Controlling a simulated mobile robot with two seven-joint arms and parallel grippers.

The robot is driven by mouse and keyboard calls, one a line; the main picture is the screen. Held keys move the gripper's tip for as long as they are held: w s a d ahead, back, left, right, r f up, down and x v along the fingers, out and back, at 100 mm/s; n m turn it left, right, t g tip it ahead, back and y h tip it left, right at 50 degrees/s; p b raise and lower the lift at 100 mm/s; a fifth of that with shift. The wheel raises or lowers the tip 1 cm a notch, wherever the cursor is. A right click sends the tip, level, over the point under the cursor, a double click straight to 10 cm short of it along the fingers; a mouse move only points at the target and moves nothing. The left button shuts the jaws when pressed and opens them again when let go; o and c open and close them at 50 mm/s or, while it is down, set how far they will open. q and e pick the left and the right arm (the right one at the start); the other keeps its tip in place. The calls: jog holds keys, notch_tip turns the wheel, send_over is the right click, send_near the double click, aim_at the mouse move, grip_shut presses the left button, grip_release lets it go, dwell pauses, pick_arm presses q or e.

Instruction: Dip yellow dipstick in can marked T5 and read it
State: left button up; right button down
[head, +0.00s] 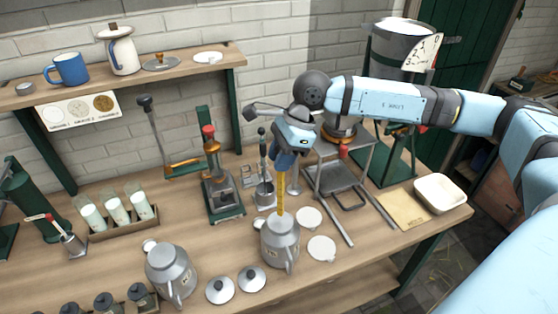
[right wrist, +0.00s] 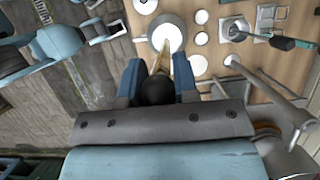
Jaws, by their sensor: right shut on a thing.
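My right gripper (head: 286,160) is shut on the yellow dipstick (head: 281,192), which hangs nearly upright. In the right wrist view the dipstick (right wrist: 160,62) runs from between the blue fingers (right wrist: 158,85) toward a can mouth. Its lower end meets the open mouth of a grey metal can (head: 280,245); I cannot tell how far it is inside. This can also shows in the right wrist view (right wrist: 168,32). A second grey can (head: 171,271) stands to the left. Both have small labels too small to read.
Grey lids (head: 236,285) lie between and before the cans, and white discs (head: 321,248) lie right of the near can. A green stand (head: 222,185), a vial rack (head: 125,219) and a metal frame (head: 340,180) stand behind. A white dish (head: 440,194) sits right.

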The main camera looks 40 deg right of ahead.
jog(key=shift+f+b, duration=0.6)
jog(key=shift+f, duration=0.75)
jog(key=b, duration=0.4)
send_over(280, 214)
notch_tip(280, 214, down, 4)
jog(key=f+b, duration=0.4)
jog(key=f, duration=0.1)
jog(key=f+b, duration=0.3)
jog(key=shift+w+d+f, duration=0.1)
jog(key=shift+w+d, duration=0.1)
jog(key=shift+w, duration=0.15)
jog(key=shift+f+b, duration=0.65)
jog(key=shift+b, duration=0.05)
jog(key=shift+f+b, duration=0.85)
jog(key=shift+f, duration=0.15)
pick_arm(q)
notch_tip(280, 214, down, 14)
jog(key=d, duration=0.1)
jog(key=shift+w, duration=0.3)
pick_arm(e)
jog(key=shift+f, duration=0.15)
pick_arm(q)
jog(key=shift+r, duration=0.2)
jog(key=shift+f, duration=0.25)
jog(key=shift+f+b, duration=0.2)
jog(key=shift+b, duration=0.25)
pick_arm(e)
jog(key=shift+f, duration=0.35)
